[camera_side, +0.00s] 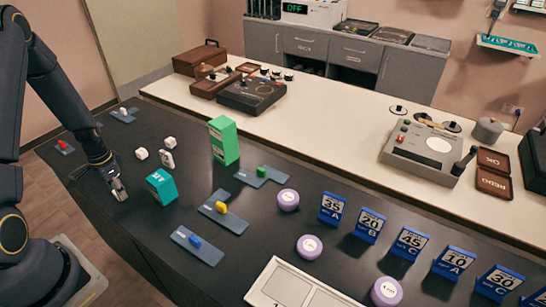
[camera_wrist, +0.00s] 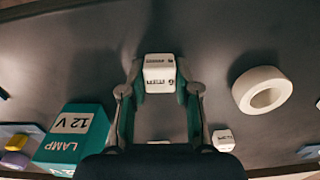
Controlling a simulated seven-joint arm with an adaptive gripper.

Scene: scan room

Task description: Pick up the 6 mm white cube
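A white cube (camera_wrist: 160,73) with dark lettering sits between the tips of my gripper (camera_wrist: 160,88) in the wrist view. The lettering begins with what looks like a 6. The two fingers, with teal inner pads, stand one on each side of it. They are very close to its sides, and I cannot tell whether they touch. In the side view my gripper (camera_side: 118,190) is low over the dark table near its near edge. It largely hides whatever is between its fingers there. A smaller white lettered block (camera_wrist: 223,138) stands to the right in the wrist view.
A teal lamp box (camera_side: 161,187) marked 12 V stands close beside my gripper. A white ring (camera_wrist: 262,90) lies on the other side. A green box (camera_side: 223,141), small plates with coloured blocks and purple discs (camera_side: 288,200) stand farther along the table.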

